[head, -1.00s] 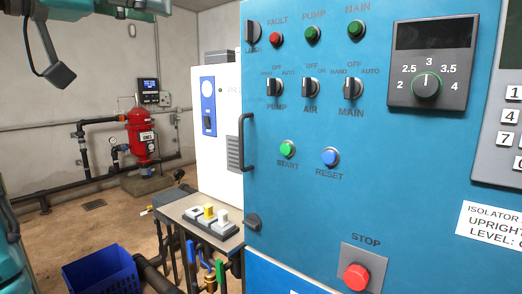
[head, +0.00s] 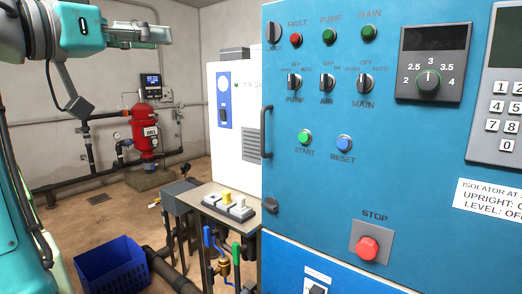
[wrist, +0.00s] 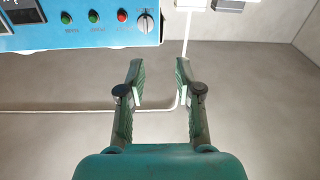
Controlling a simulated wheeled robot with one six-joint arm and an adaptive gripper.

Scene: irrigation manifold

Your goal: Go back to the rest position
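My gripper (wrist: 157,85) shows in the wrist view with its two green fingers apart and nothing between them. Behind the fingers is a bare grey wall (wrist: 240,100). The top of the blue control panel (wrist: 80,40) shows upside down at the upper left of that view, apart from the fingers. The blue control panel (head: 400,140) fills the right of the head view, with a red stop button (head: 367,248), a green start button (head: 304,138) and a dial (head: 428,82).
A white cabinet (head: 250,150) stands left of the panel. A small bench (head: 205,195) with several switches is in front of it, with pipes and valves (head: 222,266) below. A blue crate (head: 110,268) is on the floor. A red filter tank (head: 143,130) stands by the back wall.

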